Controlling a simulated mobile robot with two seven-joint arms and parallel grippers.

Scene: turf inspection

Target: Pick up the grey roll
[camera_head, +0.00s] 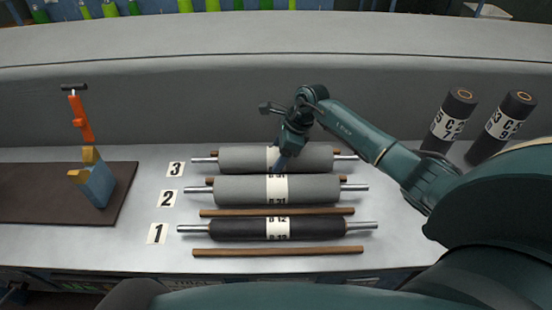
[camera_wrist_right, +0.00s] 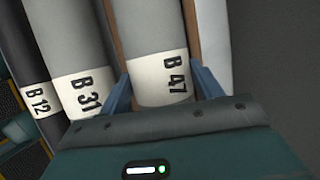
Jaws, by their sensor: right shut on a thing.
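Two grey rolls lie across the bench. The far grey roll (camera_head: 235,160), by card 3, carries a white label that reads B 47 in the right wrist view (camera_wrist_right: 145,30). The nearer grey roll (camera_head: 240,189), by card 2, is labelled B 31 (camera_wrist_right: 75,40). My right gripper (camera_head: 279,162) reaches down onto the middle of the far roll. In the wrist view its blue fingers stand on both sides of the B 47 label, shut on that roll. The arm hides part of the roll. I cannot tell whether it is clear of the bench. My left gripper is not in view.
A black roll (camera_head: 240,229), labelled B 12, lies by card 1. Wooden strips (camera_head: 278,252) lie between and in front of the rolls. An orange-handled tool (camera_head: 82,120) and blue block (camera_head: 97,188) are at a brown mat (camera_head: 50,192). Black rolls (camera_head: 450,120) stand right.

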